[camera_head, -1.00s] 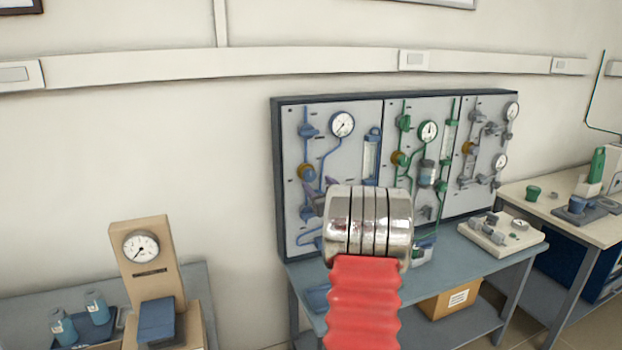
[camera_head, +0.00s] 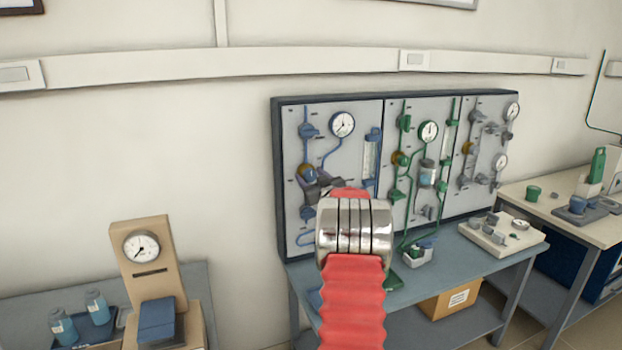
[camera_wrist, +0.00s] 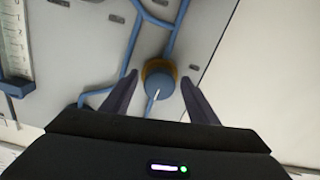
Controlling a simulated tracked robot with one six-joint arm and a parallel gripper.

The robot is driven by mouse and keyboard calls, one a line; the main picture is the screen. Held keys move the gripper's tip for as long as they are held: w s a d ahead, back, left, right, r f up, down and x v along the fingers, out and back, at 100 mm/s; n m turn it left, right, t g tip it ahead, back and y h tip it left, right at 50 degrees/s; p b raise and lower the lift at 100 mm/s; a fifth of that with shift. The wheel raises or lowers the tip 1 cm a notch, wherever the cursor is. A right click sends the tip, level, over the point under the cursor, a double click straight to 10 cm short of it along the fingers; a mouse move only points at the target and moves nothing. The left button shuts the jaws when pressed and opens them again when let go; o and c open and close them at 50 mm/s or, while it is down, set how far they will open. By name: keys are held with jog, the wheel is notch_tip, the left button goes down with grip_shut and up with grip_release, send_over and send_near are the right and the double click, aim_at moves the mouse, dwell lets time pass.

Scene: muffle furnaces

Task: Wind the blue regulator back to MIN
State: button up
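The blue regulator (camera_head: 306,172) is on the left panel of the wall board, with blue pipes and a round gauge (camera_head: 342,124) up to its right. In the wrist view the regulator's round blue knob (camera_wrist: 161,84) sits in front of a brass-coloured ring, with a white mark toward its lower edge. My gripper (camera_wrist: 158,75) is open, with one dark finger on each side of the knob and narrow gaps visible. In the head view my gripper (camera_head: 316,186) is at the regulator and hides its lower part. MIN lettering is not readable.
The middle panel has green pipes and a gauge (camera_head: 428,132); the right panel (camera_head: 489,140) has grey fittings. A blue-grey bench (camera_head: 445,270) stands below, holding a small parts tray (camera_head: 418,257) and a white block with fittings (camera_head: 500,238). Blue pipes run close to the fingers.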

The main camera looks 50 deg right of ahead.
jog(key=c, duration=1)
jog(key=shift+n, duration=0.3)
jog(key=n, duration=0.4)
jog(key=shift+a, duration=0.1)
jog(key=n, duration=0.4)
jog(key=shift+w+f+n, duration=0.1)
jog(key=shift+n, duration=0.3)
jog(key=n, duration=0.8)
jog(key=shift+a+f+n, duration=0.1)
jog(key=shift+f+n, duration=0.05)
jog(key=shift+n, duration=0.25)
